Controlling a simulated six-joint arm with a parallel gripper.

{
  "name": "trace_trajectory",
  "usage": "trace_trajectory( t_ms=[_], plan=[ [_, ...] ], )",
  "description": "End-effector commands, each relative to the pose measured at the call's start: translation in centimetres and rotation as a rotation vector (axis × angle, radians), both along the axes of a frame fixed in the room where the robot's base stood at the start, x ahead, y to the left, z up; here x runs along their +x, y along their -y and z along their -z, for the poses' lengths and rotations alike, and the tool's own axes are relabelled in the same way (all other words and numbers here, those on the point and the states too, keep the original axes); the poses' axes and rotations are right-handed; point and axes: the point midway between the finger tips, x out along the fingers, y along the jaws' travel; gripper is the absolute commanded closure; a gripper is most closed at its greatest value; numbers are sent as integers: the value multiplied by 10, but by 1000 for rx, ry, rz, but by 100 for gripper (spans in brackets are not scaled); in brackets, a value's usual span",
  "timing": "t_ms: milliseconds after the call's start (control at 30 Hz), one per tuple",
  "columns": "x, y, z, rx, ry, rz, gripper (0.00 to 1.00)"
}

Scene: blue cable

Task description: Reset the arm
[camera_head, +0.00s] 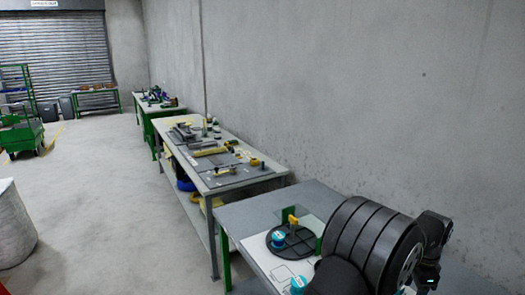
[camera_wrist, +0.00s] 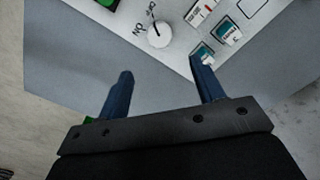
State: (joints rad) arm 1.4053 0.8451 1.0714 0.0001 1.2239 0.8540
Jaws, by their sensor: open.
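My gripper (camera_wrist: 163,80) shows in the wrist view with its two blue fingers apart and nothing between them. It is over the edge of a grey table (camera_wrist: 75,65). Beyond the fingertips lies a white panel (camera_wrist: 185,45) with a round white knob (camera_wrist: 159,35) marked ON and OFF. In the head view my dark arm covers the lower right, and the gripper itself cannot be made out there. No blue cable can be clearly made out in either view.
On the near table (camera_head: 255,210) in the head view are a black round plate (camera_head: 292,241), a yellow part (camera_head: 292,220) and small blue-topped items. A second workbench (camera_head: 215,183) with tools stands behind. A concrete wall (camera_head: 330,100) runs along the right. The floor at left is mostly clear.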

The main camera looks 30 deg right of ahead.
Motion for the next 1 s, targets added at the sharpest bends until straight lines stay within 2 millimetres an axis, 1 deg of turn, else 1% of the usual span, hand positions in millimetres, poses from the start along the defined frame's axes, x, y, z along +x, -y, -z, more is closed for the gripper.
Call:
trace_trajectory(
  t_ms=[33, 600, 667, 1000],
  plan=[
    [0, -1, 13, 5, -1, 0, 38],
    [0, -1, 127, 5, -1, -1, 38],
    [0, 0, 123, 0, 0, -56, 38],
    [1, 0, 122, 1, -1, -336, 38]
  ],
)
